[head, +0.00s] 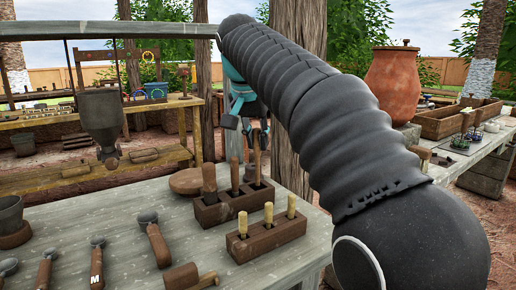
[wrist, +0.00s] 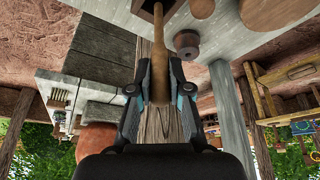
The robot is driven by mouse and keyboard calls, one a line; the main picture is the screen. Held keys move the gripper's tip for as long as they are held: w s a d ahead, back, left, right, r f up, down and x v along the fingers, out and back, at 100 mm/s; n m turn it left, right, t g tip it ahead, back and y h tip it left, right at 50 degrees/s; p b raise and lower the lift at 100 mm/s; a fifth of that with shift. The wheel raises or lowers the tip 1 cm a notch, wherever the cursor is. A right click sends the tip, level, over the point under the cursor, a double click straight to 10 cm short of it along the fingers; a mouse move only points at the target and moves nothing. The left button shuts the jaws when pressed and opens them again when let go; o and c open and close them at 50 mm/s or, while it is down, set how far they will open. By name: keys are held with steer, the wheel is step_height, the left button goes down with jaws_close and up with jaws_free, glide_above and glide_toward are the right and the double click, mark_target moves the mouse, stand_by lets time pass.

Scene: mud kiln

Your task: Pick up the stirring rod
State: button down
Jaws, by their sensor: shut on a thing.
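The stirring rod (head: 257,165) is a slim wooden rod. It stands upright at the right end of a dark wooden block (head: 226,212) that holds two other wooden tools. My gripper (head: 257,136), teal and black, is above the block and shut on the rod's upper part. In the wrist view the rod (wrist: 160,48) runs between the two fingers (wrist: 159,80) toward the block at the top edge. The rod's lower end is hidden by the block, and I cannot tell whether it is lifted.
A front block (head: 268,238) holds three pale-handled tools. Several scoops (head: 156,242) lie on the grey table (head: 130,205) to the left. A round wooden piece (head: 186,181) sits behind the blocks. A grey vessel (head: 101,115) hangs at left. A clay jar (head: 391,84) stands at right.

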steer(key=s+d+r, duration=0.5)
steer(key=d+r, duration=0.2)
steer(key=d, duration=0.3)
steer(key=shift+s+d, duration=0.15)
steer(key=shift+d, duration=0.05)
steer(key=shift+d, duration=0.1)
